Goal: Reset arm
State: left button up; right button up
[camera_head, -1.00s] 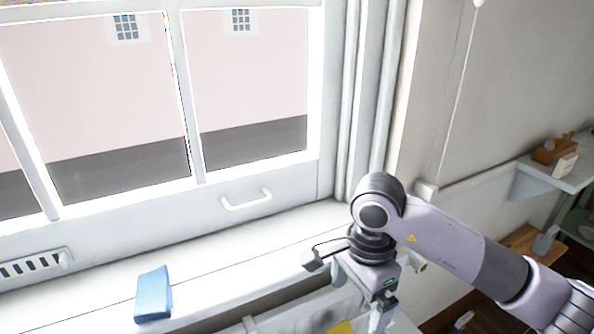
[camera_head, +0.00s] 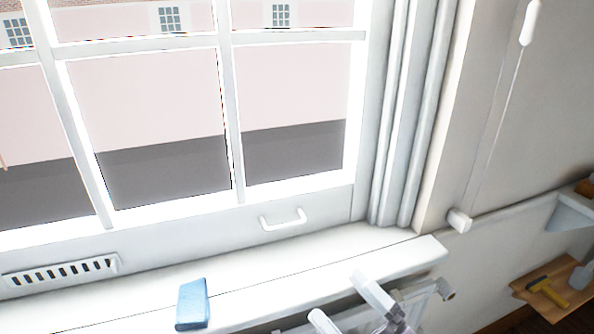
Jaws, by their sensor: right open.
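My right gripper (camera_head: 343,302) shows at the bottom of the head view, below the front edge of the windowsill (camera_head: 275,292). Its two pale fingers are apart, and I see nothing between them. Most of my right arm is out of the frame. My left gripper is not in view. A small blue block-like object (camera_head: 193,304) stands on the sill, to the left of the gripper and apart from it.
A white sash window (camera_head: 233,120) with a handle (camera_head: 283,219) is behind the sill. A vent (camera_head: 62,272) is at the left. A wooden shelf with a yellow-handled tool (camera_head: 549,291) is at the lower right. A cord (camera_head: 497,115) hangs on the wall.

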jog(key=s+d+f+m+g+h, duration=0.2)
jog(key=s+d+f+m+h, duration=0.2)
jog(key=f+m, duration=0.2)
jog(key=s+d+f+m+g+h+p, duration=0.1)
jog(key=s+d+f+m+h, duration=0.3)
jog(key=f, duration=0.4)
jog(key=s+d+f+m+g+h, duration=0.2)
jog(key=s+d+f+m+h, duration=0.1)
jog(key=f+m, duration=0.5)
jog(key=shift+s+d+m+g+h+p, duration=0.35)
jog(key=shift+d+m+h, duration=0.25)
jog(key=shift+d+h, duration=0.45)
jog(key=shift+d, duration=0.1)
